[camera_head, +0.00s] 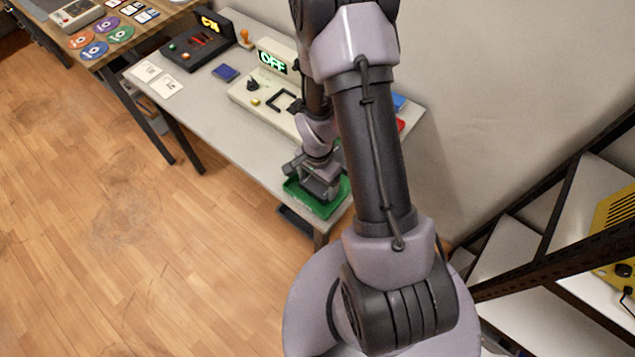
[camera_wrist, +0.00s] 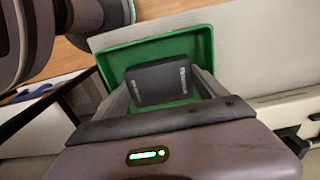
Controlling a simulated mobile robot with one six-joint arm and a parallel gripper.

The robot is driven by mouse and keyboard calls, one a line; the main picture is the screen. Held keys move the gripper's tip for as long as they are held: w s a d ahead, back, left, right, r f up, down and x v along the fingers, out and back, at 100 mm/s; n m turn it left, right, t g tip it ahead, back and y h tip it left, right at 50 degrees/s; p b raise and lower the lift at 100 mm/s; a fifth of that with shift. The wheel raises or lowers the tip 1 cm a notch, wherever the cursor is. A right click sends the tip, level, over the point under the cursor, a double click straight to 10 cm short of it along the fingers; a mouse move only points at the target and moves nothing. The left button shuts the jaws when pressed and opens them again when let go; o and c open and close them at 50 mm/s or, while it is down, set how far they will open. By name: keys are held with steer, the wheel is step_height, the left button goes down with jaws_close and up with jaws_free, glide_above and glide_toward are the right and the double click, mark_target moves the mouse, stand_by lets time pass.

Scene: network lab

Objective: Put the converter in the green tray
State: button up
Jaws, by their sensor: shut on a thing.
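The green tray (camera_head: 341,203) sits at the near corner of the grey table. It also shows in the wrist view (camera_wrist: 203,45). My gripper (camera_head: 319,190) is over the tray, pointing down. In the wrist view my gripper (camera_wrist: 162,85) is shut on a dark grey box with small white lettering, the converter (camera_wrist: 158,80). The converter lies within the tray's outline in that view. I cannot tell whether it touches the tray floor. In the head view the converter is hidden by my gripper and arm.
A beige device with a lit OFF display (camera_head: 272,62) stands behind the tray on the table (camera_head: 215,115). A dark console (camera_head: 195,48), a blue square (camera_head: 225,73) and white cards (camera_head: 146,71) lie farther left. A red item (camera_head: 401,124) shows beside my arm. A black-framed shelf (camera_head: 520,235) stands at right.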

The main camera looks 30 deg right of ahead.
steer(key=o, duration=1.6)
steer(key=shift+f, duration=0.15)
step_height(320, 180, up, 13)
steer(key=p, duration=0.5)
step_height(320, 180, up, 15)
steer(key=n+t, duration=0.3)
steer(key=n, duration=0.1)
glide_above(317, 184)
steer(key=a, duration=0.5)
steer(key=s+a+r+n+t, duration=0.1)
steer(key=s+a+r+n, duration=0.1)
steer(key=s+r, duration=0.1)
steer(key=s+a+r+n+t+y, duration=0.1)
steer(key=s+a+r, duration=0.2)
steer(key=s+r, duration=0.1)
steer(key=s+a+r+n+y, duration=0.1)
steer(key=s+a+r+n, duration=0.1)
steer(key=s+a+r, duration=0.1)
steer(key=shift+s+a+r+n+t, duration=0.15)
steer(key=shift+s+r+t, duration=0.1)
steer(key=shift+r, duration=0.4)
steer(key=shift+s+d+r+n+t, duration=0.1)
steer(key=shift+s+r+n+t, duration=0.1)
steer(key=shift+r, duration=0.4)
steer(key=shift+f+b, duration=0.1)
steer(key=shift+b, duration=0.2)
